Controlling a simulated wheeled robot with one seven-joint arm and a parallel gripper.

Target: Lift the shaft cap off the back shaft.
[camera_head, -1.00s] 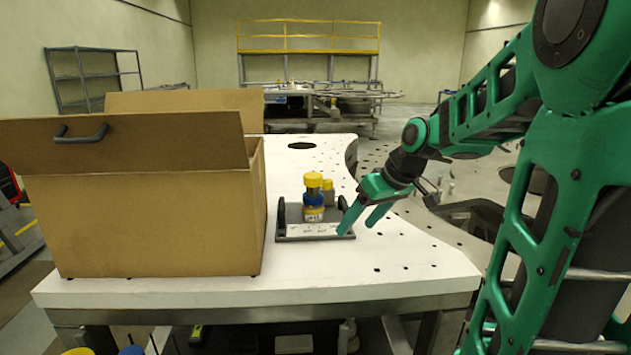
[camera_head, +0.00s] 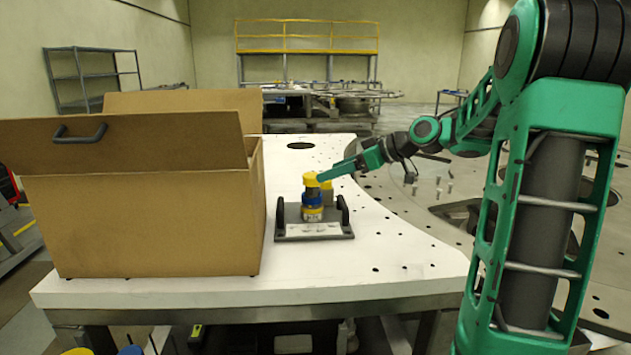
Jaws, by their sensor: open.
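A grey plate with dark side handles (camera_head: 291,234) lies on the white table. The front shaft carries a stack: a yellow cap (camera_head: 310,180) on top, a dark blue part below it, and a yellow-and-blue labelled piece (camera_head: 313,213) at the bottom. Just behind and to its right is the back shaft, with a yellow shaft cap (camera_head: 327,186) on top, partly hidden by the front stack and my gripper. My gripper (camera_head: 322,176) is open and reaches in from the right, its fingertips at the height of the caps. I cannot tell whether it touches either cap.
A large open cardboard box (camera_head: 150,222) stands close to the left of the plate. The white table (camera_head: 400,260) is clear in front and to the right. A large metal turret plate (camera_head: 420,205) with holes and small pegs lies to the right.

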